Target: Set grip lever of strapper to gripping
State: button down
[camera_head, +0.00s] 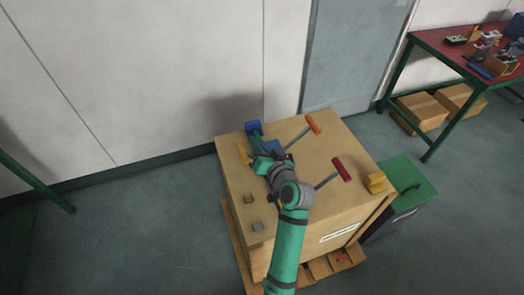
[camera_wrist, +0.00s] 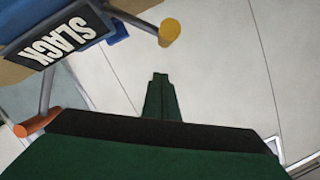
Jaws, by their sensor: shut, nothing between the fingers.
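The strapper (camera_head: 271,147), with blue parts, sits on top of a wooden crate (camera_head: 338,141) and is partly hidden by my arm. One grey lever has an orange handle (camera_head: 313,123), another a red handle (camera_head: 341,169). A short yellow handle (camera_head: 243,154) shows at its left. In the wrist view, a black SLACK plate (camera_wrist: 55,45), an orange lever end (camera_wrist: 36,124) and a yellow knob (camera_wrist: 169,32) on a grey rod are visible. My gripper (camera_wrist: 161,76) is shut and empty, apart from the yellow knob. No label reading "gripping" is legible.
The crate stands on a pallet (camera_head: 322,268) close to the white wall (camera_head: 190,70). A yellow block (camera_head: 376,182) sits at the crate's right corner. A green box (camera_head: 408,180) stands to the right. A red-topped table (camera_head: 455,52) is at the far right.

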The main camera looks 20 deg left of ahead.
aim_at(242, 150)
jog(key=shift+s+a+f, duration=0.25)
jog(key=shift+f, duration=0.3)
jog(key=shift+s+a+f, duration=0.2)
jog(key=shift+a+f, duration=0.1)
jog(key=shift+f, duration=0.2)
jog(key=shift+s+a+f, duration=0.25)
jog(key=shift+f, duration=0.3)
jog(key=shift+s+a+f+n+h, duration=0.3)
jog(key=shift+s+a+f+n, duration=0.2)
jog(key=shift+a+n, duration=0.3)
jog(key=shift+s+a+f+n+t+h, duration=0.2)
jog(key=shift+s+a+f+n+h, duration=0.15)
jog(key=shift+a+f+n, duration=0.35)
jog(key=shift+s+a+f+n+t+h, duration=0.25)
jog(key=shift+s+a+f+n, duration=0.2)
jog(key=shift+f+n, duration=0.55)
jog(key=shift+s+a+f+n+t+h, duration=0.15)
jog(key=shift+s+a+f+n+h, duration=0.2)
jog(key=shift+a+f+n, duration=0.45)
jog(key=shift+d, duration=0.25)
